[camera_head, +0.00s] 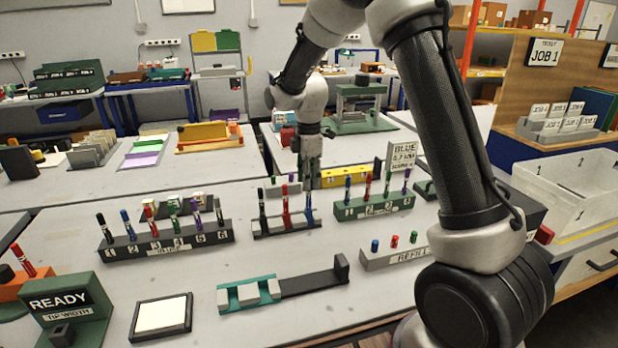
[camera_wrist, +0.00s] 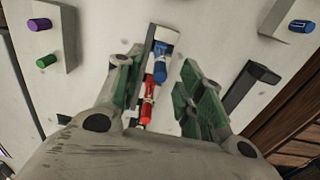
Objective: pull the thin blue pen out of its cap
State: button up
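A blue pen (camera_head: 308,208) stands at the right end of a dark three-pen rack (camera_head: 288,231), beside a red pen (camera_head: 285,205) and a black one. Other blue pens stand in the green-fronted rack (camera_head: 375,212) and the numbered rack (camera_head: 165,246); I cannot read their widths. My gripper (camera_head: 308,184) points down behind the dark rack in the head view. In the wrist view my gripper (camera_wrist: 160,95) is open and empty, its green-padded fingers apart. A blue pen (camera_wrist: 160,68) and a red pen (camera_wrist: 149,92) show between the fingers, seen from above; their depth is unclear.
A yellow block (camera_head: 350,176) and a sign reading BLUE (camera_head: 403,157) stand behind the racks. A REFILL block (camera_head: 405,255) with several caps is at the right. A teal and black holder (camera_head: 285,288) and a white pad (camera_head: 162,316) lie in front. Table between is bare.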

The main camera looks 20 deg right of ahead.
aim_at(309, 208)
notch_tip(309, 208, down, 8)
jog(key=shift+r, duration=0.1)
dwell(0.4)
jog(key=shift+c, duration=0.5)
grip_shut()
